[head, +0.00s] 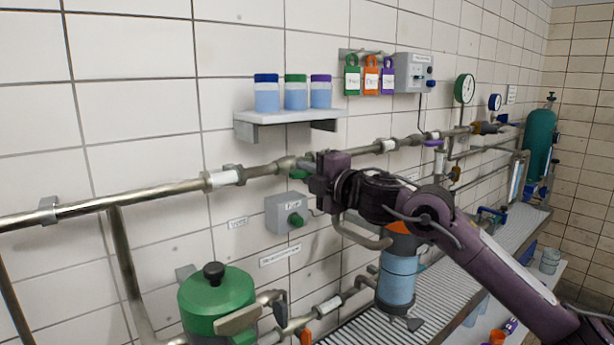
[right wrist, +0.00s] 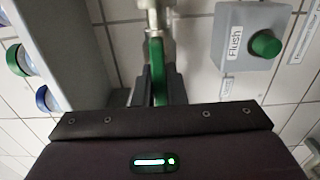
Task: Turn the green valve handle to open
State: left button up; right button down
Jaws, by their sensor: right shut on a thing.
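The green valve handle (right wrist: 157,68) runs down from a metal valve fitting (right wrist: 154,18) in the right wrist view. My right gripper (right wrist: 157,88) is shut on it, with a dark finger on each side of the handle. In the head view a bit of the green handle (head: 298,174) shows just left of my right gripper (head: 308,184), below the wall pipe. The gripper hides the rest of the handle there. My left gripper is not in view.
A grey Flush box (head: 288,213) with a green button is on the wall just below the gripper. A shelf (head: 272,117) with several lidded jars is above. A green-lidded vessel (head: 215,300) stands lower left. An orange and blue canister (head: 397,275) stands behind my right arm.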

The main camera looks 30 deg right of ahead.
dwell(0.5)
jog(key=c, duration=1.5)
grip_release()
jog(key=shift+f, duration=0.1)
jog(key=shift+s+f+b, duration=0.1)
jog(key=shift+s+b, duration=0.15)
jog(key=shift+b, duration=0.15)
jog(key=s+b, duration=0.4)
jog(key=s, duration=0.1)
jog(key=s+b, duration=0.2)
jog(key=shift+s+d, duration=0.15)
jog(key=shift+d, duration=0.15)
